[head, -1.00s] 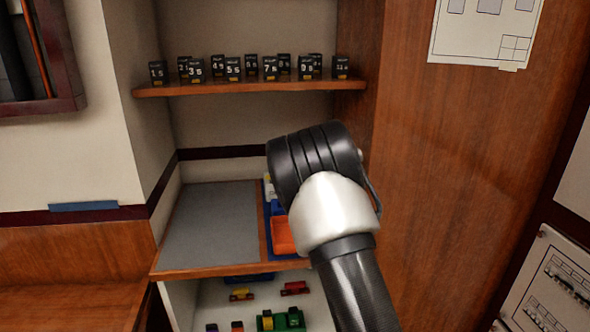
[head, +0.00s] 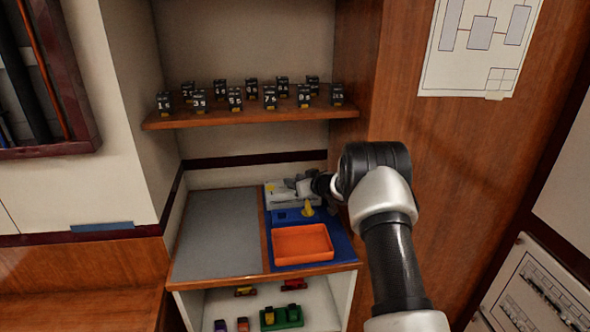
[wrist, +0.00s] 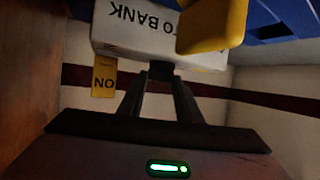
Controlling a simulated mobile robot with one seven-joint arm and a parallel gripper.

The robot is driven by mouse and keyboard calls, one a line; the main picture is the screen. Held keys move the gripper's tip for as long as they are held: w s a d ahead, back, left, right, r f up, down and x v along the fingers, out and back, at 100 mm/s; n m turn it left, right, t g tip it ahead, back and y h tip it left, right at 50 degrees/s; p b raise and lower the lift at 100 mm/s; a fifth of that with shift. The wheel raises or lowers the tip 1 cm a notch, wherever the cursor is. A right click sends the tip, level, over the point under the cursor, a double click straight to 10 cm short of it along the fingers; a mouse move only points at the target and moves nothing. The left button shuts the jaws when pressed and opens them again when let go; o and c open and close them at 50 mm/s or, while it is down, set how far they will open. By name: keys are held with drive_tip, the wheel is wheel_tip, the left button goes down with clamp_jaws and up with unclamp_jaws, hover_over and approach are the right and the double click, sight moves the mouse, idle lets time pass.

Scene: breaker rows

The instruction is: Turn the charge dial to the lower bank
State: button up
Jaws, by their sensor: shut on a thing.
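A white box (head: 281,198) stands at the back of the blue mat on the right side of the counter. In the wrist view the white box (wrist: 150,43) shows upside-down lettering that reads "TO BANK", partly cut off. My gripper (wrist: 160,76) is shut on a small dark part at the box's edge, which looks like the charge dial (wrist: 160,68). Its pointer and markings are hidden. In the head view my gripper (head: 306,187) reaches the box from the right. A yellow tag (wrist: 104,83) reading "ON" upside down hangs by the box.
A yellow piece (head: 307,209) stands on the blue mat (head: 345,247), close to my gripper. An orange tray (head: 302,243) lies in front. A grey panel (head: 215,235) fills the counter's left. Numbered black blocks (head: 235,99) line the shelf above. A wooden wall stands right.

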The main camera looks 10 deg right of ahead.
idle(0.3)
drive_tip(key=o, duration=1)
drive_tip(key=shift+o, duration=0.2)
drive_tip(key=shift+v, duration=3.8)
drive_tip(key=shift+c, duration=0.4)
